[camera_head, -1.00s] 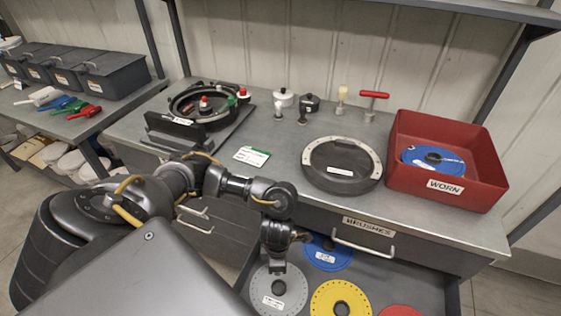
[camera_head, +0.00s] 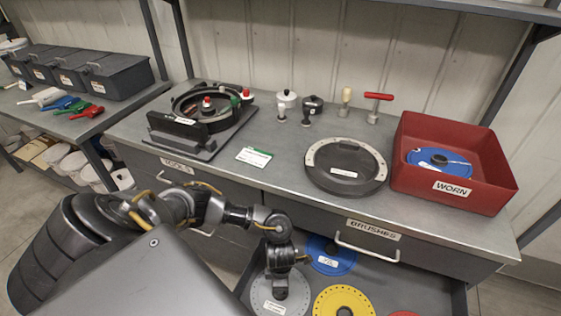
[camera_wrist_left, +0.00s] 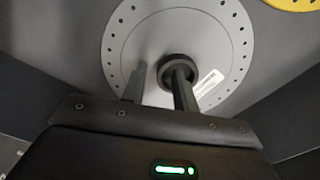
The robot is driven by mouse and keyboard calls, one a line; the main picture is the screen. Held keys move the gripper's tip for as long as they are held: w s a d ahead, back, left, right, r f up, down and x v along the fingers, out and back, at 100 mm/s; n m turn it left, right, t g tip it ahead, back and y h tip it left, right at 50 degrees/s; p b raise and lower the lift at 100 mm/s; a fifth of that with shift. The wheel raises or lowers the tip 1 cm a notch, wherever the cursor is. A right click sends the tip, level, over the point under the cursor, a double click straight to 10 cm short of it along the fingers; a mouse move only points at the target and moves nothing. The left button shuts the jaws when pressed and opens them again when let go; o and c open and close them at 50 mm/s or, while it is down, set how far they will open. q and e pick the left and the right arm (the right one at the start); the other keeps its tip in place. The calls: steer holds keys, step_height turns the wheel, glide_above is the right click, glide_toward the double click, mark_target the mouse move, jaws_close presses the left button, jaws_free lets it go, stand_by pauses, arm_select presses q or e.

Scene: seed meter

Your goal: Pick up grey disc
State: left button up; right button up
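The grey disc (camera_head: 297,298) lies in the open drawer, with a ring of small holes and a white label. In the left wrist view the disc (camera_wrist_left: 215,45) fills the upper middle, with a dark raised hub (camera_wrist_left: 178,62). My left gripper (camera_head: 279,290) is over the disc in the head view and hides its middle. In the left wrist view my left gripper (camera_wrist_left: 158,82) has its two fingers apart. The right finger overlaps the hub in the picture; the left one is beside it. Contact cannot be told. My right gripper is not in view.
The drawer also holds a blue disc (camera_head: 343,262) and a yellow disc (camera_head: 318,305). Drawer walls close in on both sides. On the bench above stand a round dark housing (camera_head: 345,183) and a red bin (camera_head: 440,200) marked WORN with a blue disc inside.

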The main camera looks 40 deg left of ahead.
arm_select(q)
steer(key=shift+f, duration=0.15)
jaws_close()
steer(key=w+d+r+m+p, duration=0.1)
steer(key=w+d+r+m, duration=0.1)
steer(key=r+m, duration=0.8)
steer(key=w+d+r+m+p, duration=0.1)
steer(key=w+d+r+m, duration=0.2)
steer(key=r+m, duration=0.8)
steer(key=shift+w+r, duration=0.4)
steer(key=shift+r, duration=0.4)
